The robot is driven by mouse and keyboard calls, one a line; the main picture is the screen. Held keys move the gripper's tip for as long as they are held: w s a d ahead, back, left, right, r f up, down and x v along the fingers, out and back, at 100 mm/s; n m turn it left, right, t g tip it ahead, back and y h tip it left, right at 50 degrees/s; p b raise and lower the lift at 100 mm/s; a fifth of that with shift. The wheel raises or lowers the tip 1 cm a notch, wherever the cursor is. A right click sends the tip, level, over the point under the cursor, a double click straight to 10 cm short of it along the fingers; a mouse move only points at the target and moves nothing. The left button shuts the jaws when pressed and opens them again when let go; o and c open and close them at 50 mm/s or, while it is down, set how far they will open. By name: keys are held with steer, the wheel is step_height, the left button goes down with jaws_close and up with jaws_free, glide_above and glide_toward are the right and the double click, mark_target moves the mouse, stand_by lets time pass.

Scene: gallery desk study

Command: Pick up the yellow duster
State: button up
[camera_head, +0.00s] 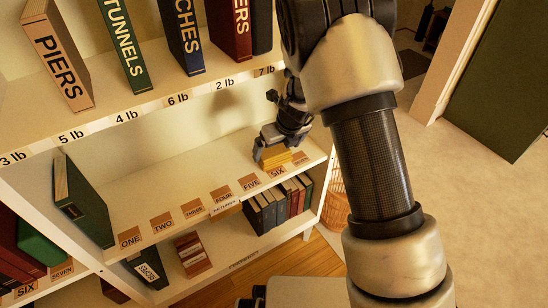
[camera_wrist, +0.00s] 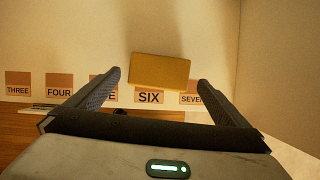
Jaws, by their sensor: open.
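The yellow duster (camera_head: 275,159) lies on the middle shelf near its right end, by the SIX label. In the wrist view it is a flat yellow block (camera_wrist: 160,70), a little tilted, just above the SIX label. My gripper (camera_head: 270,148) is over it with the jaws apart. In the wrist view my fingers (camera_wrist: 158,78) stand to the left and right of the duster, with a gap on each side. The duster is not held. In the head view my gripper partly hides it.
The shelf edge carries labels from ONE (camera_head: 130,238) to SEVEN. A dark green book (camera_head: 82,205) leans at the left end. The upper shelf (camera_head: 130,113) with large books is above my gripper. A side wall (camera_wrist: 275,70) is close on the right.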

mark_target(275, 151)
steer(key=b+x, duration=0.2)
steer(key=x, duration=0.3)
steer(key=shift+w+a+r, duration=0.15)
steer(key=shift+r, duration=0.1)
steer(key=c, duration=1)
steer(key=shift+r, duration=0.1)
